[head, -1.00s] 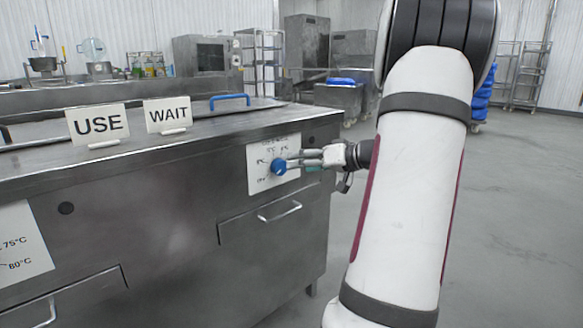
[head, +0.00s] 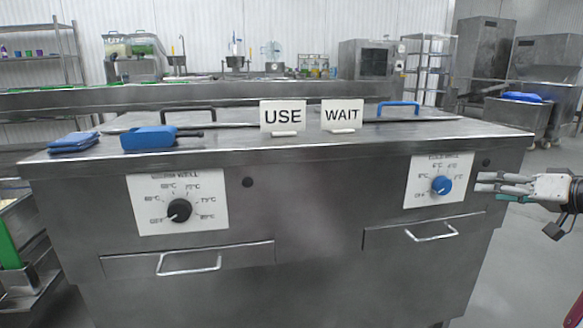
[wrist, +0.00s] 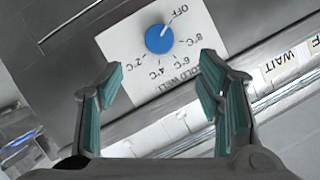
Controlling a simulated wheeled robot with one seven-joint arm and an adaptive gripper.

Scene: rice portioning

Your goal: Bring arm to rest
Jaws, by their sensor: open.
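My gripper (head: 502,184) is at the right edge of the head view, just right of the blue cold well knob (head: 441,185). It is open and empty, with a gap between it and the knob. In the wrist view the two teal-padded fingers (wrist: 165,95) stand apart, with the blue knob (wrist: 159,39) on its white dial plate ahead of them. The knob's white mark points toward OFF in the wrist view. Most of my arm is out of the head view.
A black knob (head: 179,210) is on the left dial. Drawer handles stick out in front. Floor at the right is open.

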